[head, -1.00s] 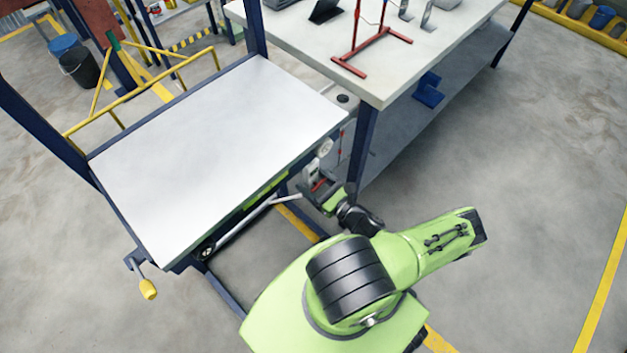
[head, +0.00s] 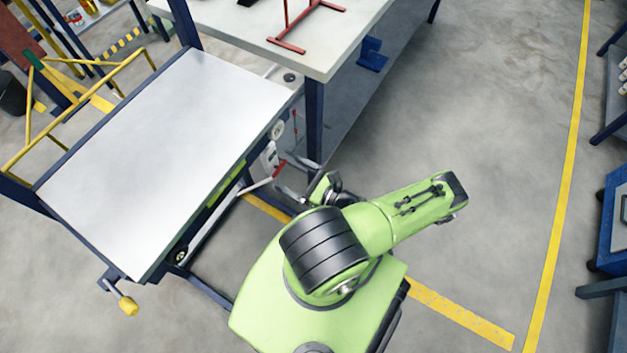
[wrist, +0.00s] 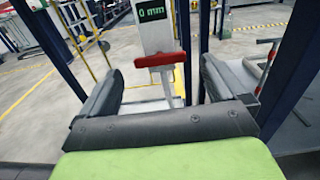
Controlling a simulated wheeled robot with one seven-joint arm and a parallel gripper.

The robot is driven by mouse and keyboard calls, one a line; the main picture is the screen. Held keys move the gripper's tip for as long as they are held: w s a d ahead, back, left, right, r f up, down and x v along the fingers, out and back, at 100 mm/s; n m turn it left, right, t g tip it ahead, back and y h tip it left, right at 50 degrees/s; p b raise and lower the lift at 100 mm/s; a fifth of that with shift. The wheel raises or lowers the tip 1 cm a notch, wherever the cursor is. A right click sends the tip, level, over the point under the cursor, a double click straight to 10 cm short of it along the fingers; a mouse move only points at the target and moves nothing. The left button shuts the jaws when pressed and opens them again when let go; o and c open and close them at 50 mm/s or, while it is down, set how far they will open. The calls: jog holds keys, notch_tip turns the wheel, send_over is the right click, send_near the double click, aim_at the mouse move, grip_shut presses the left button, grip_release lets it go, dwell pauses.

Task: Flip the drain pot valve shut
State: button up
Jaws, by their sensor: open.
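A red lever handle (wrist: 162,59), which looks like the valve's, lies level across a white upright body (wrist: 153,28) with a "0 mm" display. In the head view the red handle (head: 280,168) and the white body (head: 269,157) are at the right end of the lift table. My gripper (head: 298,180) is open and empty, just right of the handle. In the wrist view my gripper's two fingers (wrist: 160,72) stand either side of the handle's picture position. The handle appears beyond the fingertips, with no contact visible. The valve's pot cannot be clearly made out.
The lift table (head: 160,140) with a pale top is left of my arm. A white workbench (head: 335,50) with a dark blue leg (head: 314,120) stands close behind my gripper. A yellow-knobbed crank (head: 128,305) sticks out at the front left.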

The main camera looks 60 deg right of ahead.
jog(key=s, duration=0.9)
jog(key=shift+d, duration=0.15)
